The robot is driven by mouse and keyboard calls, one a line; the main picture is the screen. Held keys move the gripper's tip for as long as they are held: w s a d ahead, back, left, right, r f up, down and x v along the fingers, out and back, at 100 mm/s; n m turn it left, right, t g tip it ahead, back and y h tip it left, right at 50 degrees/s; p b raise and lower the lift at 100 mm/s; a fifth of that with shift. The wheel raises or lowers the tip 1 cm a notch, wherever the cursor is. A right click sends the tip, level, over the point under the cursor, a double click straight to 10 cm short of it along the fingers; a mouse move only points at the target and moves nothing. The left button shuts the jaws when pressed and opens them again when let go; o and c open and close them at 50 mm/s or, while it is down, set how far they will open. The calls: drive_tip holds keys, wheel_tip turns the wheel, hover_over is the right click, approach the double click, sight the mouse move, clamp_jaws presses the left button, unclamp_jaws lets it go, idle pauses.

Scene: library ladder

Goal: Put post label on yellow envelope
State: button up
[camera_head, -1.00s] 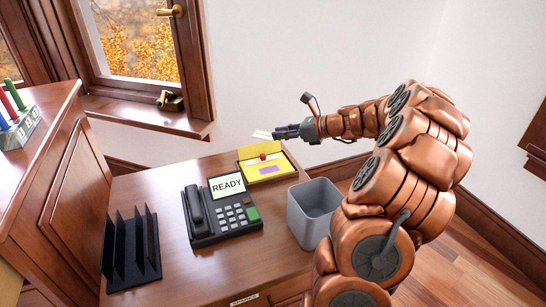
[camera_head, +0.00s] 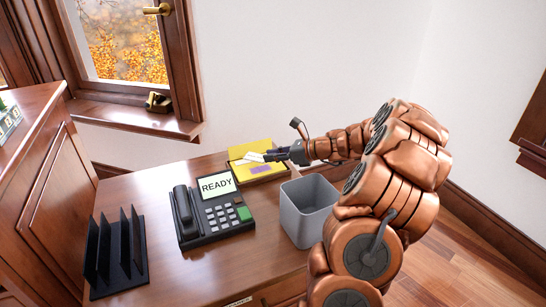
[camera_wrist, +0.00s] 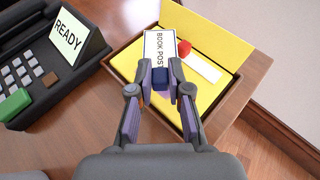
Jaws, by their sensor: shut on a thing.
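My gripper (camera_head: 272,156) is shut on the post label (camera_head: 250,157), a white card with a dark edge. In the wrist view the label (camera_wrist: 160,45) reads "BOOK POST", and a dark blue block (camera_wrist: 160,79) shows between my fingertips (camera_wrist: 161,72). The yellow envelope (camera_wrist: 212,100) lies with its flap (camera_wrist: 210,28) raised in a shallow wooden tray. The label is over the envelope's left part; whether they touch I cannot tell. A red seal (camera_wrist: 184,47) and white strip (camera_wrist: 204,68) show on the envelope. A purple patch (camera_head: 260,169) shows in the head view.
The wooden tray (camera_wrist: 247,98) sits at the desk's back edge. A phone-like device (camera_head: 212,210) showing "READY" stands left of it. A grey bin (camera_head: 305,212) is below my arm. A black rack (camera_head: 118,255) stands front left. Bare desk (camera_head: 165,270) lies between.

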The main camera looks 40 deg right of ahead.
drive_tip(key=shift+f+p, duration=0.3)
drive_tip(key=shift+f, duration=0.35)
drive_tip(key=o, duration=0.7)
drive_tip(key=shift+o, duration=0.2)
drive_tip(key=shift+r+b, duration=0.4)
drive_tip(key=shift+r, duration=0.1)
drive_tip(key=p+v, duration=0.4)
drive_tip(key=v, duration=0.8)
drive_tip(key=shift+r, duration=0.15)
drive_tip(key=shift+a, duration=0.1)
